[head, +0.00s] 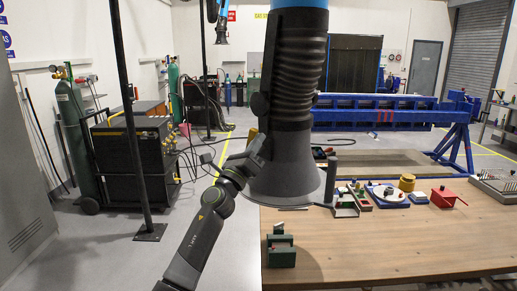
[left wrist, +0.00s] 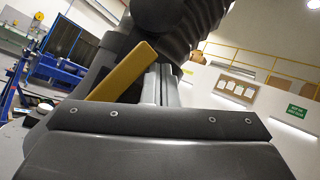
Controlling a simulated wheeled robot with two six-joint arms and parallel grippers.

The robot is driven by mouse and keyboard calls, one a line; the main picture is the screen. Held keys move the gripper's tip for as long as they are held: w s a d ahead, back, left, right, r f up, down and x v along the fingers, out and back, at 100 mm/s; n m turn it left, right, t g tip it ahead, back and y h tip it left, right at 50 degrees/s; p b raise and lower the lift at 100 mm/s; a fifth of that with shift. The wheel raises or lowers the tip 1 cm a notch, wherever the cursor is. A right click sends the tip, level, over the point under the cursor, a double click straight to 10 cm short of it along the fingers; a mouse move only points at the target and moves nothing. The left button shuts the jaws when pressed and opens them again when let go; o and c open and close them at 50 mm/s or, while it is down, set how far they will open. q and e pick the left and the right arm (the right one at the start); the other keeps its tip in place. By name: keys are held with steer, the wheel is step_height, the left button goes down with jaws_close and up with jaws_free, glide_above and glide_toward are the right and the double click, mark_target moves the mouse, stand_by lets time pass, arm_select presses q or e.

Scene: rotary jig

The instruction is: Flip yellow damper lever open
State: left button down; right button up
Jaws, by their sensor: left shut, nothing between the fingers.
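The yellow damper lever is a flat bar that slants up to the right in the left wrist view (left wrist: 122,72). In the head view only a small yellow piece (head: 252,135) shows at the left side of the black extraction hood (head: 290,165), above my gripper. My left gripper (head: 256,152) is shut and empty, close beside the hood, just below the yellow piece. My right gripper is not in view.
The ribbed hose (head: 297,65) hangs in the middle above a wooden table (head: 400,240). On the table are a green block (head: 281,255), a blue-based round jig (head: 384,195) and a red box (head: 447,198). A dark post (head: 130,120) stands at the left.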

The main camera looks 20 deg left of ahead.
arm_select(q)
steer(key=shift+w+a+r, duration=0.25)
steer(key=shift+a+r, duration=0.15)
steer(key=shift+r, duration=0.1)
steer(key=shift+a, duration=0.1)
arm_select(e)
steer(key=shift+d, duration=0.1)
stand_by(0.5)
